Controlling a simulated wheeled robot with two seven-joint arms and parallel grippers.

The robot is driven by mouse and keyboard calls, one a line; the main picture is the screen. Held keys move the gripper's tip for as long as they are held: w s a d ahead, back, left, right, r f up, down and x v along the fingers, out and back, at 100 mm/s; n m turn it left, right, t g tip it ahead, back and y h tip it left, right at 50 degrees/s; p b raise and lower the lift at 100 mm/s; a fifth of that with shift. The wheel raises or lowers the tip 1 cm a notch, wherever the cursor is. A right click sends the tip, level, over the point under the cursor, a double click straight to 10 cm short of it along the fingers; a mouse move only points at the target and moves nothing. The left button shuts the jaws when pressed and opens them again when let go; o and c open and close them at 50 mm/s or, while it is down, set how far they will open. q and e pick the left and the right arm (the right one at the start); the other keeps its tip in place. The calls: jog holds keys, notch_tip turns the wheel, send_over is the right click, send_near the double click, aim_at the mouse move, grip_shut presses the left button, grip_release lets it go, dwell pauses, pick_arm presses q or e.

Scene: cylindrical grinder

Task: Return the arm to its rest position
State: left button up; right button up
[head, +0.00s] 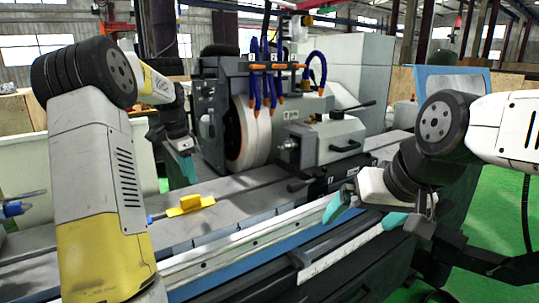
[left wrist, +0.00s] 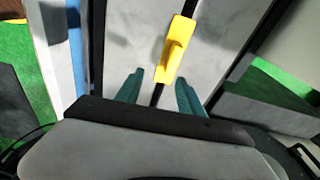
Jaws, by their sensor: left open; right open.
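My left gripper (head: 182,166) hangs at the end of the left arm, in front of the grinder and above its grey table. The left wrist view shows its two teal fingers (left wrist: 158,94) apart with nothing held between them. A yellow piece (left wrist: 176,50) on a dark rod lies beyond the fingertips in that view. In the head view the yellow piece (head: 190,204) rests on the grey table, apart from the gripper. My right gripper (head: 365,212) is open and empty, with teal fingers spread, near the machine's front rail at the right.
The grinding wheel (head: 246,132) with its guard and blue hoses (head: 254,90) stands behind the table. The workhead (head: 325,140) with black levers is to its right. The grey table (head: 240,197) and front rail (head: 235,245) run across. Green floor (head: 497,215) shows at the right.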

pick_arm(q)
jog(key=s+d+r+n+t, duration=0.1)
jog(key=s+d+r+n, duration=0.1)
jog(key=s+d+r, duration=0.4)
jog(key=s+d+r+n+t, duration=0.1)
jog(key=s+d+r+n, duration=0.2)
jog(key=s, duration=0.5)
jog(key=s+d+f+n+t, duration=0.1)
jog(key=s+d+n, duration=0.1)
jog(key=s, duration=0.6)
jog(key=s+d+f+n+t+h, duration=0.1)
jog(key=s+d+n, duration=0.1)
jog(key=s+d, duration=0.3)
jog(key=s, duration=0.4)
jog(key=shift+d+t, duration=0.15)
jog(key=shift+t, duration=0.25)
